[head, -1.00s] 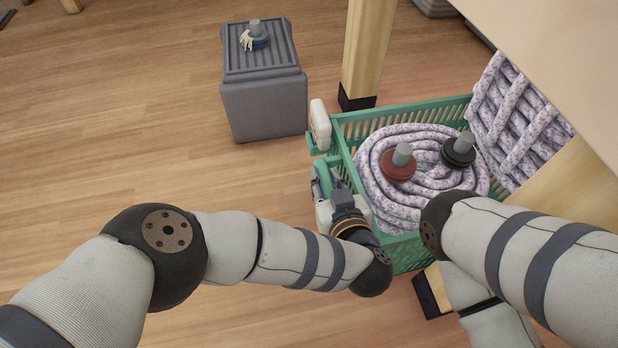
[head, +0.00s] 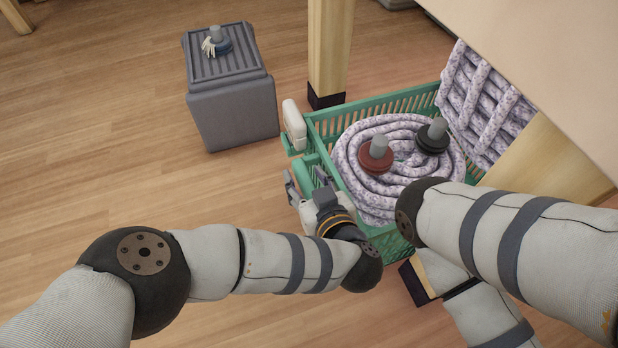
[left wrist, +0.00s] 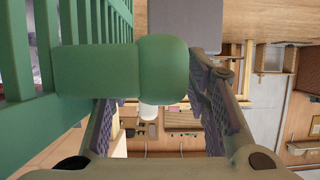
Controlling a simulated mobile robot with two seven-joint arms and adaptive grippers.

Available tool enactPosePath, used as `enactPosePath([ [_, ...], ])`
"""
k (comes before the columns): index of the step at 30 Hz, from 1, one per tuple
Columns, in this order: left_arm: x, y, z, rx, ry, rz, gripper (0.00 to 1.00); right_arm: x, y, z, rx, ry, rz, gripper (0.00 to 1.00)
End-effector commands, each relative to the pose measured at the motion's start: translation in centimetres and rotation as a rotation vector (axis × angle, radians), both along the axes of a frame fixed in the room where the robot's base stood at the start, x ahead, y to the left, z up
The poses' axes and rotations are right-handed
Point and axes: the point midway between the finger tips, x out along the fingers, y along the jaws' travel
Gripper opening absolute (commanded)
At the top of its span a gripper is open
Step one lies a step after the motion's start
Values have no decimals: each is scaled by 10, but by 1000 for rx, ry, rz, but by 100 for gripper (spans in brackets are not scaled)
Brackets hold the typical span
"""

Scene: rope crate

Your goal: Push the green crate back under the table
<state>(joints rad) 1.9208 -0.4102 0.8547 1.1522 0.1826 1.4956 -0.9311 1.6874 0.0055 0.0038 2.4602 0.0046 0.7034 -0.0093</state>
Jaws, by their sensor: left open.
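The green crate (head: 372,108) sits on the floor beside a table leg, its right part beside or under the tabletop. It holds a coil of speckled rope (head: 350,160). My left gripper (head: 305,182) is open at the crate's near left end, beside a green handle (head: 301,172). In the left wrist view the green handle (left wrist: 120,72) juts from the slatted wall and crosses in front of the fingers (left wrist: 160,110), hiding part of one. I cannot tell whether they touch it. My right arm reaches across the crate's near right side; its gripper is out of view.
A red-brown weight (head: 376,158) and a black weight (head: 433,138) rest on the rope. The pale tabletop (head: 540,60) covers the upper right. Its leg (head: 328,45) stands behind the crate. A grey bin (head: 232,105) stands left; the floor between is clear.

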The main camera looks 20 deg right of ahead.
Motion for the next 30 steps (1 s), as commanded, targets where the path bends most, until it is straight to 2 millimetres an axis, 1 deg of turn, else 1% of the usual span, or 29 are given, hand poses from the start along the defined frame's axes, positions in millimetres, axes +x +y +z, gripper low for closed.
enactPosePath([
  [2, -8, -1, 3, 0, 1, -3, 43, 0, 0, 0, 0, 0, 0, 82],
  [5, -30, 0, 11, 0, 4, -6, 43, 0, 0, 0, 0, 0, 0, 82],
  [9, -66, 1, 26, -2, 5, -5, 43, 0, 0, 0, 0, 0, 0, 82],
  [12, -88, 2, 35, -1, 5, -4, 43, 0, 0, 0, 0, 0, 0, 82],
  [15, -102, 3, 41, -1, 4, -3, 43, 0, 0, 0, 0, 0, 0, 82],
  [19, -110, 3, 45, -1, 1, -2, 43, 0, 0, 0, 0, 0, 0, 82],
  [26, -110, 3, 46, -1, 1, -2, 43, 0, 0, 0, 0, 0, 0, 82],
  [28, -109, 6, 38, 3, 11, -13, 43, 0, 0, 1, 1, -1, 0, 82],
  [29, -108, 10, 30, 5, 24, -28, 43, 0, 0, 2, 4, -3, 0, 82],
  [30, -107, 18, 10, 10, 56, -58, 43, 0, -1, 5, 7, -5, 2, 82],
])
